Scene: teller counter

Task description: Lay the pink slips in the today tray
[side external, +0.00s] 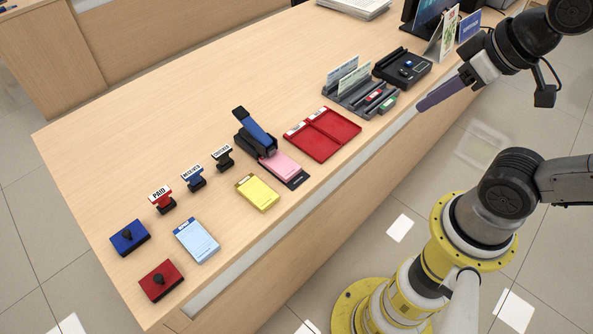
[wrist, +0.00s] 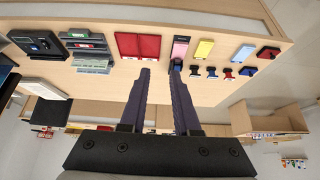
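A pad of pink slips (side external: 281,165) lies on a black base by the near edge of the counter, beside a blue-and-black stapler-like device (side external: 255,131). The pink slips also show in the wrist view (wrist: 180,48). A red tray with two compartments (side external: 324,134) lies flat to their right; it shows in the wrist view too (wrist: 138,59). Small labels sit at its back edge, too small to read, so I cannot tell which compartment is today. My gripper (side external: 424,104) is raised off the counter's near side, right of the tray. In the wrist view its fingers (wrist: 160,70) are apart and empty.
Left of the pink slips are a yellow pad (side external: 257,193), a blue pad (side external: 197,240), stamps (side external: 193,179) and ink pads (side external: 129,237). Right of the tray are a grey organizer (side external: 361,98) and a black device (side external: 402,68). The counter's back left (side external: 150,110) is clear.

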